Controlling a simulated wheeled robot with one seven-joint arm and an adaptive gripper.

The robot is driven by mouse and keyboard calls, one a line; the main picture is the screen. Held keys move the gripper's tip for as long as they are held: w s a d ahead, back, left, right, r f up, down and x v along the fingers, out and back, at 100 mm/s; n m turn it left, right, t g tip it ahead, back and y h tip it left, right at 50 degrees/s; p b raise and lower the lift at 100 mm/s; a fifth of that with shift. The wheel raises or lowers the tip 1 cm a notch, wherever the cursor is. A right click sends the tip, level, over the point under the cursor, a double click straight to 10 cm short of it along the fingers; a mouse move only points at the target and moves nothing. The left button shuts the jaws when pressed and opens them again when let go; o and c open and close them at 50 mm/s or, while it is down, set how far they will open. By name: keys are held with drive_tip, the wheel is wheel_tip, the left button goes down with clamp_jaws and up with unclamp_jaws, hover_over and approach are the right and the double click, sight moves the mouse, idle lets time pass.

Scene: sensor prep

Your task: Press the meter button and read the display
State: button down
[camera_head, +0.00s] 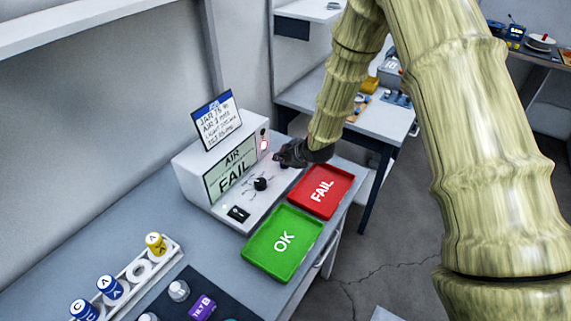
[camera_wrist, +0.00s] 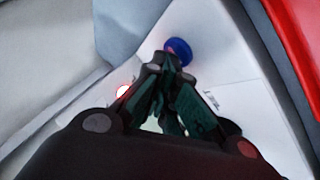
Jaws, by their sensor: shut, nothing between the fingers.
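The meter (camera_head: 200,163) is a white box on the bench with a sloped front. Its display (camera_head: 230,170) reads "AIR" and "FAIL" in dark letters on pale green. A black knob (camera_head: 260,184) and a black switch (camera_head: 238,214) sit on its lower front. My gripper (camera_head: 284,157) is shut and empty over the right end of the meter's front. In the wrist view a round blue button (camera_wrist: 179,50) lies just beyond my shut fingertips (camera_wrist: 160,62). I cannot tell whether they touch it. In the head view my gripper mostly hides that button.
A red FAIL tray (camera_head: 332,176) and a green OK tray (camera_head: 262,258) lie in front of the meter. A handwritten card (camera_head: 216,121) stands on top of it. A white rack (camera_head: 170,258) with capped jars is at lower left. A red light (camera_wrist: 124,91) glows near my fingers.

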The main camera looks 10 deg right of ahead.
sight(283, 166)
drive_tip(key=shift+r, duration=0.1)
drive_tip(key=shift+r+p, duration=0.45)
drive_tip(key=shift+r, duration=0.35)
wheel_tip(283, 166, up, 5)
drive_tip(key=p, duration=0.2)
drive_tip(key=shift+p, duration=0.4)
drive_tip(key=shift+d, duration=0.1)
idle(0.8)
